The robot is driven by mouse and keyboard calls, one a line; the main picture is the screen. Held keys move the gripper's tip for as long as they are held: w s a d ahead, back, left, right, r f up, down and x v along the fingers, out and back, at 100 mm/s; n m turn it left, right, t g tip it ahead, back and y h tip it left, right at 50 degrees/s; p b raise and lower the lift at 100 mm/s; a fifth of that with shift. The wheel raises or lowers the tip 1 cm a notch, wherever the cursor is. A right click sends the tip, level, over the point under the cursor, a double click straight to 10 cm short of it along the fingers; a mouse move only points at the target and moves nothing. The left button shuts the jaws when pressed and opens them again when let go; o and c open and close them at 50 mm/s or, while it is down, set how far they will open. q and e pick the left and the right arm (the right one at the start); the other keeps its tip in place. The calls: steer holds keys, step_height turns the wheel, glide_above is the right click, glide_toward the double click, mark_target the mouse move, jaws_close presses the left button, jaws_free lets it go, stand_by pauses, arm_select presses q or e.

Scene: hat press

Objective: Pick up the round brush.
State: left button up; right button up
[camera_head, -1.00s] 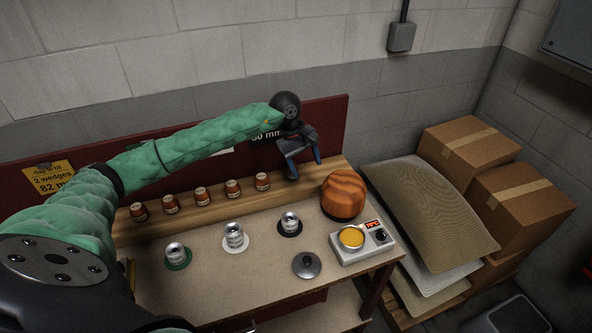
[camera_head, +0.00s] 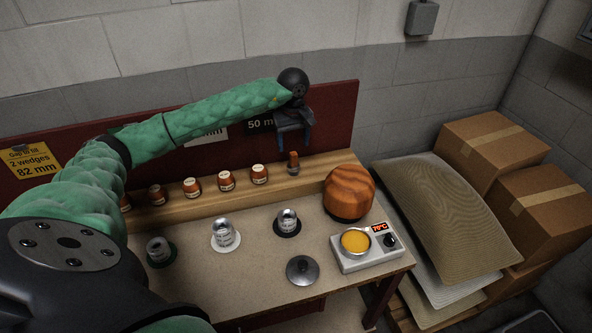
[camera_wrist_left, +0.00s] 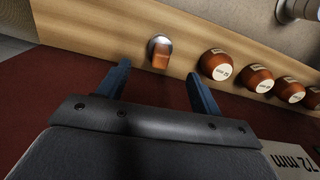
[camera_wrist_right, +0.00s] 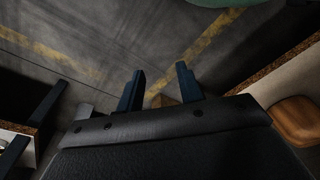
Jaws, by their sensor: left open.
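The round brush (camera_head: 293,164) stands upright at the right end of the wooden ledge, with a brown handle on top and a grey lower part. In the left wrist view, the brush (camera_wrist_left: 160,52) sits beyond the gap between the fingers, in line with it. My left gripper (camera_head: 294,140) points down just above the brush, open and empty; its fingers also show in the left wrist view (camera_wrist_left: 157,88). It appears apart from the brush. My right gripper (camera_wrist_right: 160,88) is open and empty over the floor, out of the head view.
Several brown wedge pots (camera_head: 226,181) line the ledge left of the brush. A wooden hat block (camera_head: 349,192) stands close to its right. Metal cans (camera_head: 224,233), a lid (camera_head: 302,269) and a hot plate with a yellow pot (camera_head: 355,241) occupy the bench. The red backboard (camera_head: 335,115) rises behind.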

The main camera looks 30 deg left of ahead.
mark_target(294, 162)
arm_select(q)
steer(key=shift+s+f, duration=0.2)
steer(key=shift+f, duration=0.4)
steer(key=shift+w+f+p, duration=0.1)
steer(key=shift+f+p, duration=0.2)
steer(key=shift+f, duration=0.9)
step_height(294, 162, down, 4)
steer(key=p, duration=0.3)
steer(key=shift+d, duration=0.15)
steer(key=shift+f, duration=0.65)
arm_select(e)
step_height(294, 162, down, 7)
steer(key=s+d, duration=0.1)
steer(key=d, duration=0.1)
steer(key=shift+s+d+t, duration=0.25)
steer(key=shift+t, duration=0.15)
steer(key=shift+f, duration=0.1)
arm_select(q)
steer(key=c, duration=1.1)
arm_select(e)
steer(key=shift+w, duration=0.1)
